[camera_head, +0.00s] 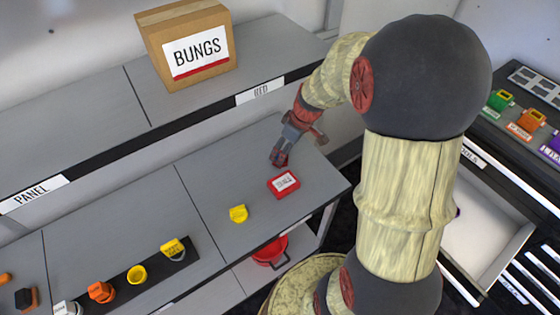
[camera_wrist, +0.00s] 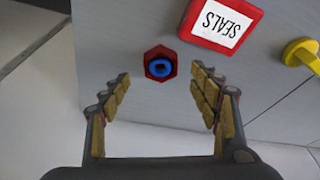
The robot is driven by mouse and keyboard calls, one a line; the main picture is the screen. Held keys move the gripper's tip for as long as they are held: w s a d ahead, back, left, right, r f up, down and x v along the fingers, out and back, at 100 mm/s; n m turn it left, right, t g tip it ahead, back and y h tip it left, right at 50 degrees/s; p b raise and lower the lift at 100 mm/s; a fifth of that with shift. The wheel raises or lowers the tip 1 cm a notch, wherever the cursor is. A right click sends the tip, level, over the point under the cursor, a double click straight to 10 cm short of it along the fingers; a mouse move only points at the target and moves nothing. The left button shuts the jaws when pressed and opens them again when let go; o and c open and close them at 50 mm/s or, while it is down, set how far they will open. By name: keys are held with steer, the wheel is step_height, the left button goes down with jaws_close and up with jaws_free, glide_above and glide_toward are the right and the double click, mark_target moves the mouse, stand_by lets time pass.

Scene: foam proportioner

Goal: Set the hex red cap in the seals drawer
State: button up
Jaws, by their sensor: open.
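The hex red cap (camera_wrist: 153,56) has a blue round centre. In the wrist view it lies on the grey surface, between and just beyond my fingertips. My gripper (camera_wrist: 161,76) is open, with nothing held. In the head view my gripper (camera_head: 280,157) is low over the grey bench, and I cannot separate the cap from it. A red box with a white label (camera_head: 284,184) sits nearby; in the wrist view the box (camera_wrist: 220,24) reads SEALS. An open, pale drawer (camera_head: 485,235) stands at right, partly behind my arm; its label is partly hidden, so I cannot confirm which drawer it is.
A yellow piece (camera_head: 238,213) lies on the bench left of the red box. Several caps stand on a dark strip (camera_head: 150,275). A BUNGS carton (camera_head: 190,45) is on the upper shelf. Coloured pieces (camera_head: 530,120) top the drawer cabinet.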

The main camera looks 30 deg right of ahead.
steer(key=b+x, duration=0.1)
steer(key=x, duration=0.4)
steer(key=shift+b, duration=0.4)
steer(key=shift+r, duration=0.1)
steer(key=shift+c, duration=0.4)
steer(key=c, duration=1.3)
steer(key=shift+r, duration=0.1)
steer(key=shift+c, duration=0.2)
